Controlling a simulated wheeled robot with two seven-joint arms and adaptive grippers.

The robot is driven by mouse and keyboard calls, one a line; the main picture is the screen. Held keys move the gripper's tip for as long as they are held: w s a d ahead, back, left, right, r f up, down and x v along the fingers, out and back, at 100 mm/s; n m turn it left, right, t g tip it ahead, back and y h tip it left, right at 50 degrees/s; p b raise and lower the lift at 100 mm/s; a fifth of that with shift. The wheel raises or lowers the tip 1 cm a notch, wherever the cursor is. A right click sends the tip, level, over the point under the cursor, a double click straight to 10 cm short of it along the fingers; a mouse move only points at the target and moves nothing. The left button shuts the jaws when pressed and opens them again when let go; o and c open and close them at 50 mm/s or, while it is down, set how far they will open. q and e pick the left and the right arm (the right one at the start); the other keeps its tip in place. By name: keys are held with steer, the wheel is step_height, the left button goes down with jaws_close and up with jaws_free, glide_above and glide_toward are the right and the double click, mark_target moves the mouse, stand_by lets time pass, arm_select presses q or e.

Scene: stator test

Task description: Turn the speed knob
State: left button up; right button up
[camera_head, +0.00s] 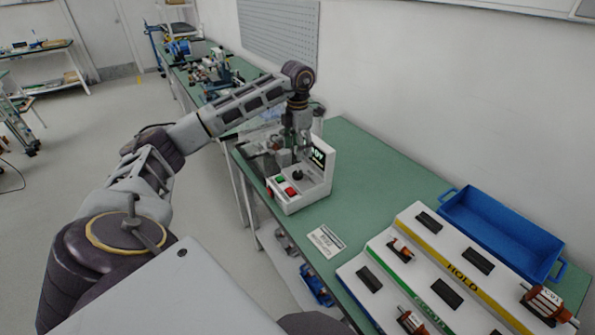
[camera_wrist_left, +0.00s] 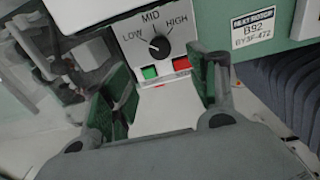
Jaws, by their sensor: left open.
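The speed knob (camera_wrist_left: 159,47) is a round black knob on the white test box, below the printed words LOW, MID and HIGH. Its pale mark lies on its left side, towards LOW. In the head view the knob (camera_head: 298,174) shows on the sloping front of the box (camera_head: 312,196), under my left gripper (camera_head: 298,146). My left gripper is open and empty; in the left wrist view its green-padded fingers (camera_wrist_left: 165,85) stand apart, with the knob beyond them and not touched. My right gripper is not in view.
A green button (camera_wrist_left: 149,72) and a red button (camera_wrist_left: 181,64) sit just below the knob. A label card (camera_head: 326,241) lies on the green bench (camera_head: 375,160). White trays with small motors and a blue bin (camera_head: 505,250) stand to the right.

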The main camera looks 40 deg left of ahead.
mark_target(298, 173)
arm_select(q)
steer(key=shift+f, duration=5.1)
steer(key=shift+c, duration=0.2)
